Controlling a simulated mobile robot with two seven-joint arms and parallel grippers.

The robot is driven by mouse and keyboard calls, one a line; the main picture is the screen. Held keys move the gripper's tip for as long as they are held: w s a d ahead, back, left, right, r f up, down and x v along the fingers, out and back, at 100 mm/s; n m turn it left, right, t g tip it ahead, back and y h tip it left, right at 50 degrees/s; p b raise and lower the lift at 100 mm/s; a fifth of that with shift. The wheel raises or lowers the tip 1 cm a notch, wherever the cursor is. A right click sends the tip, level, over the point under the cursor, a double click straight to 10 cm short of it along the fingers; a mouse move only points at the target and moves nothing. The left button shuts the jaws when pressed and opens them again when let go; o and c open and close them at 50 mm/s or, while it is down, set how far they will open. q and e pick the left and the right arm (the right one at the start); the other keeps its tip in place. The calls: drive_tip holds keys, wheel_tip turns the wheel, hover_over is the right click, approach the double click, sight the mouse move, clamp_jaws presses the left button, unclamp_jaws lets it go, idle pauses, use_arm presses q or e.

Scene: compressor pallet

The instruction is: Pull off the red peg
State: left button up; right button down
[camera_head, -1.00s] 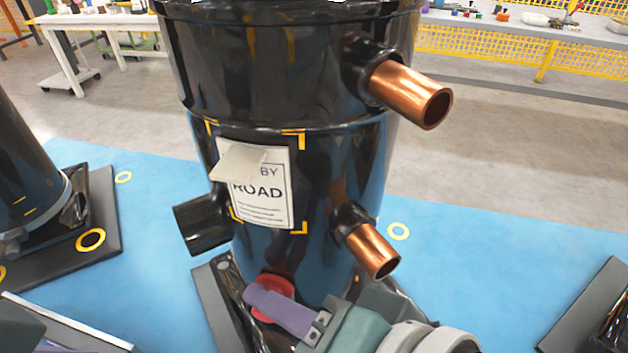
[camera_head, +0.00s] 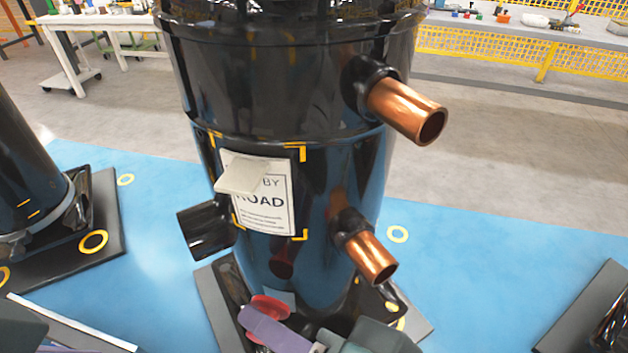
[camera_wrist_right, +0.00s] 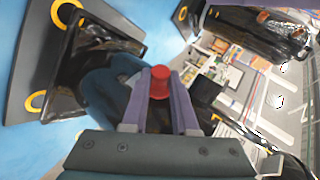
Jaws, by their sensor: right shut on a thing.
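The red peg (camera_head: 270,304) is low in front of the black compressor (camera_head: 285,90) in the head view. My right gripper (camera_head: 272,328) has its purple fingers shut on the peg. In the right wrist view the peg (camera_wrist_right: 160,80) sits between the two fingertips (camera_wrist_right: 161,98), its rounded red end showing. A dark red reflection shows on the compressor wall above the peg. I cannot tell whether the peg still touches the compressor. Only a dark part and a purple sliver of my left gripper (camera_head: 65,350) show at the bottom left corner.
Two copper pipes, the upper one (camera_head: 408,110) and the lower one (camera_head: 371,257), stick out on the right. A black stub (camera_head: 205,230) sticks out left. A label (camera_head: 262,195) is on the front. Another compressor (camera_head: 25,165) stands left.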

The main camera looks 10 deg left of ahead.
drive_tip(key=s+p, duration=0.1)
drive_tip(key=s, duration=0.3)
drive_tip(key=shift+s+p, duration=0.25)
drive_tip(key=shift+p, duration=0.15)
